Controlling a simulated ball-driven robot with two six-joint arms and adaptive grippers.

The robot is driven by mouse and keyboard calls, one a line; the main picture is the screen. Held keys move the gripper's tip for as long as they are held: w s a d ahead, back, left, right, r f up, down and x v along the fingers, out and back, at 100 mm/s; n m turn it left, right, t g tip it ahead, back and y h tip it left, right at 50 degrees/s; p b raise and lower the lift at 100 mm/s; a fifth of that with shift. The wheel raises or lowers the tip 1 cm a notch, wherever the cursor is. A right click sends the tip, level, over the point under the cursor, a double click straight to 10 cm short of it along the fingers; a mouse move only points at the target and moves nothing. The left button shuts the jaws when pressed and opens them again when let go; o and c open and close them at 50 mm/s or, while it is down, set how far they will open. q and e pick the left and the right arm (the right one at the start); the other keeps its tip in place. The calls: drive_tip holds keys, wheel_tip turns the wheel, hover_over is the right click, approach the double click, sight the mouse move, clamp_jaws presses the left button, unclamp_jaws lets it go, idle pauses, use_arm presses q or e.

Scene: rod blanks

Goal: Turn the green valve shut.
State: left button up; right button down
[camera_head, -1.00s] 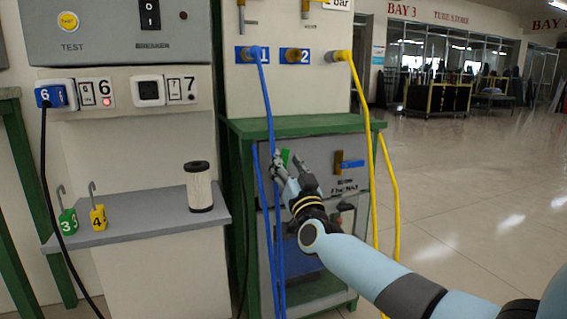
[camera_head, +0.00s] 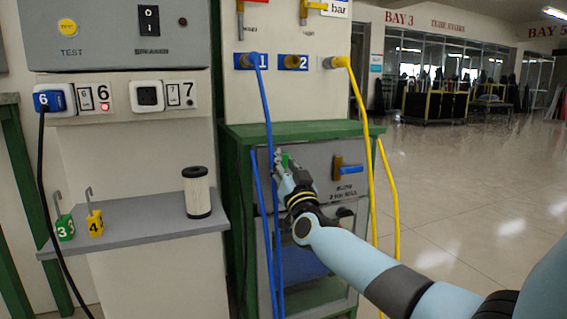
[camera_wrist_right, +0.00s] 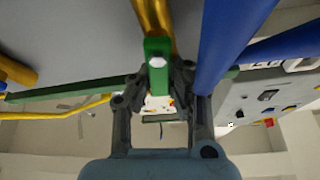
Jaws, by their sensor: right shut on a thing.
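The green valve handle (camera_head: 285,160) shows as a small patch on the grey cabinet front, mostly hidden behind my right gripper (camera_head: 279,161). In the right wrist view the green handle (camera_wrist_right: 157,64), on a brass stem (camera_wrist_right: 152,15), sits between the two fingers of the right gripper (camera_wrist_right: 160,78). The fingers are closed on it from both sides. The handle's exact angle is hard to tell in the head view. My left gripper is not in view.
Blue hoses (camera_head: 265,110) hang just left of the right gripper; one passes close beside the fingers in the wrist view (camera_wrist_right: 222,45). A blue-handled valve (camera_head: 349,170) is to the right. A yellow hose (camera_head: 358,100) hangs further right. A shelf (camera_head: 140,230) holds a cylindrical filter (camera_head: 197,192).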

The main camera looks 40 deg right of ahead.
drive_tip(key=shift+m, duration=0.3)
drive_tip(key=shift+d+r+p, duration=0.1)
drive_tip(key=shift+p, duration=0.25)
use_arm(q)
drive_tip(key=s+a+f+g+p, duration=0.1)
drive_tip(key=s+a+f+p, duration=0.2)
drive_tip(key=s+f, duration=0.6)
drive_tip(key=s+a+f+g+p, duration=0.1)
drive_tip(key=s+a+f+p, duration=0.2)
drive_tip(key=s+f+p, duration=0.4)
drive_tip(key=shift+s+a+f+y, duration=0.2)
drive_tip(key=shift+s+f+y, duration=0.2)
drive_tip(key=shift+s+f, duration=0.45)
use_arm(e)
drive_tip(key=shift+s+d+f+m+g+h, duration=0.15)
drive_tip(key=shift+d+f+m+g+h, duration=0.8)
drive_tip(key=shift+m, duration=2.2)
drive_tip(key=shift+s+d+f+m+g+h, duration=0.2)
drive_tip(key=shift+f+m+g, duration=0.75)
drive_tip(key=shift+m, duration=2.25)
drive_tip(key=shift+s+d+f+m+g+h, duration=0.1)
drive_tip(key=shift+d+f+m+g+h, duration=0.5)
drive_tip(key=shift+m+g, duration=1.75)
drive_tip(key=shift+a+r+m+t, duration=0.1)
drive_tip(key=shift+m+t, duration=0.65)
drive_tip(key=shift+m, duration=0.05)
drive_tip(key=c, duration=1.2)
unclamp_jaws()
drive_tip(key=shift+c, duration=0.2)
